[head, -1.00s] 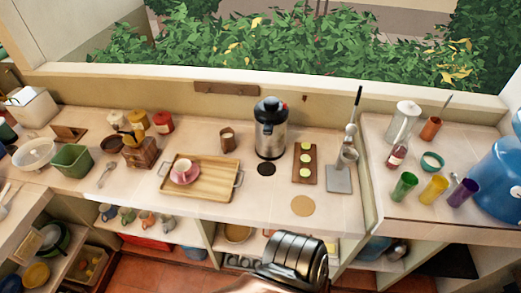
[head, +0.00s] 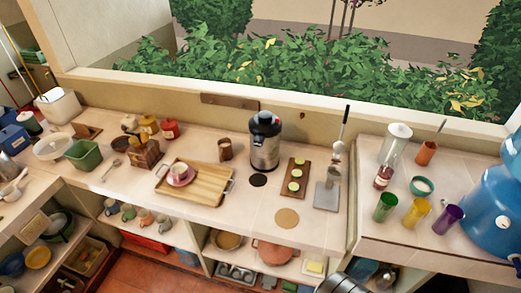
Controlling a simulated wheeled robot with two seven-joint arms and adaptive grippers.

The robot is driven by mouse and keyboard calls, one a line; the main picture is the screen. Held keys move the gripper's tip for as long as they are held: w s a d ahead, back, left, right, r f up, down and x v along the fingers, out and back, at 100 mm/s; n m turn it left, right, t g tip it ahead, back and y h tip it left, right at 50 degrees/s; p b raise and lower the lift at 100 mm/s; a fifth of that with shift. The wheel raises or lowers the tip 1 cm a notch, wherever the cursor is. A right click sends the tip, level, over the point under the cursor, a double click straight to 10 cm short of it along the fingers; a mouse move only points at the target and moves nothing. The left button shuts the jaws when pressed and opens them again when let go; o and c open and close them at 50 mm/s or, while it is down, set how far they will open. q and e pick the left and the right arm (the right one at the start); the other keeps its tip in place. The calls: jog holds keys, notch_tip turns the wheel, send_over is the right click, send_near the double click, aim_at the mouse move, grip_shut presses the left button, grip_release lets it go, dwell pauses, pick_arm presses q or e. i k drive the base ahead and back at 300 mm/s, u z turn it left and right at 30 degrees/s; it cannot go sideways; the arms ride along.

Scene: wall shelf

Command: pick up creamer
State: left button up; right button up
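I cannot single out a creamer with certainty in the head view. A small brown cup-like vessel (head: 224,149) stands on the counter left of the steel urn; its details are too small to tell whether it is the creamer. A pink cup on a saucer (head: 180,174) sits on the wooden tray (head: 209,187). Neither gripper can be made out. Only a ribbed grey metal part of my own arm shows at the bottom edge, right of the middle, well in front of the counter items.
The steel urn (head: 264,143) stands at the back of the counter (head: 235,212). A wooden board with green-topped pieces (head: 295,178) and a lever press (head: 330,180) stand to its right. Coloured cups, including a yellow one (head: 416,212), stand further right. Shelves below hold mugs and pots.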

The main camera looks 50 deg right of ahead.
aim_at(226, 151)
jog(key=z, duration=1.85)
